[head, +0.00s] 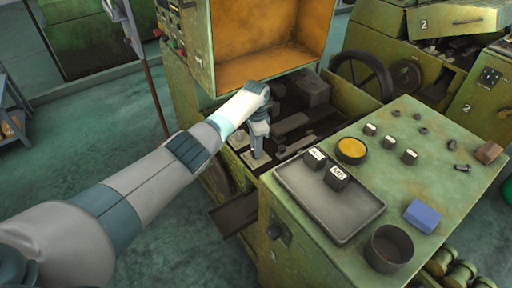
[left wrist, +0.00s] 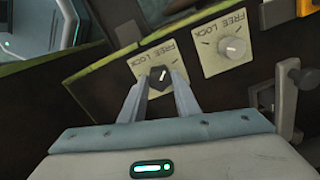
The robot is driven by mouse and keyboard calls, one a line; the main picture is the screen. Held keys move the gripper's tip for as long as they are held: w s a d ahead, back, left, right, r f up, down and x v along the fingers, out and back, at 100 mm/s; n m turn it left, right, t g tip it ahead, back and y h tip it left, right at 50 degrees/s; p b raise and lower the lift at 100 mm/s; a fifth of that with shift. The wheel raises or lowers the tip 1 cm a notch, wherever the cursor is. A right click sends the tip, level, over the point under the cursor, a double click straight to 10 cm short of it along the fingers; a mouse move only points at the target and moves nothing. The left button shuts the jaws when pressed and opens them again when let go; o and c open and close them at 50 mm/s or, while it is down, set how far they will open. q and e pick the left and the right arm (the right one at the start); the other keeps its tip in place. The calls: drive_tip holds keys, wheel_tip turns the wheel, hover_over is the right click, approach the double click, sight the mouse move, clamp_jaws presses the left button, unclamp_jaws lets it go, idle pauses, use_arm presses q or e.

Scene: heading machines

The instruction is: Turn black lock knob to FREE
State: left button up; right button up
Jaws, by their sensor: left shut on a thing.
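In the left wrist view, the black lock knob (left wrist: 158,74) sits on a pale plate (left wrist: 140,66) lettered FREE and LOCK. My left gripper (left wrist: 162,80) is around this knob, one finger on each side, and is shut on it. The fingers hide part of the knob and plate, and I cannot tell which word the knob points to. A second plate with a light grey knob (left wrist: 233,47) is to its right, apart from the fingers. In the head view, my left gripper (head: 258,150) reaches down into the open machine bay, and the knob cannot be made out. My right gripper is not in view.
A grey lever (left wrist: 292,88) stands right of the plates. In the head view, a green machine top carries a grey tray (head: 340,222) with two labelled black blocks, a dark cup (head: 388,248) and a blue box (head: 421,216). An orange-lined cover (head: 270,30) stands open behind the gripper.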

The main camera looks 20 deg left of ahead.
use_arm(q)
drive_tip(key=m, duration=0.5)
drive_tip(key=shift+w+r+m+b, duration=0.1)
drive_tip(key=shift+m+b, duration=0.2)
drive_tip(key=shift+m, duration=0.1)
drive_tip(key=o, duration=1.1)
drive_tip(key=shift+c, duration=0.2)
wheel_tip(320, 180, up, 17)
drive_tip(key=b, duration=0.3)
drive_tip(key=shift+r, duration=0.2)
drive_tip(key=shift+f, duration=0.1)
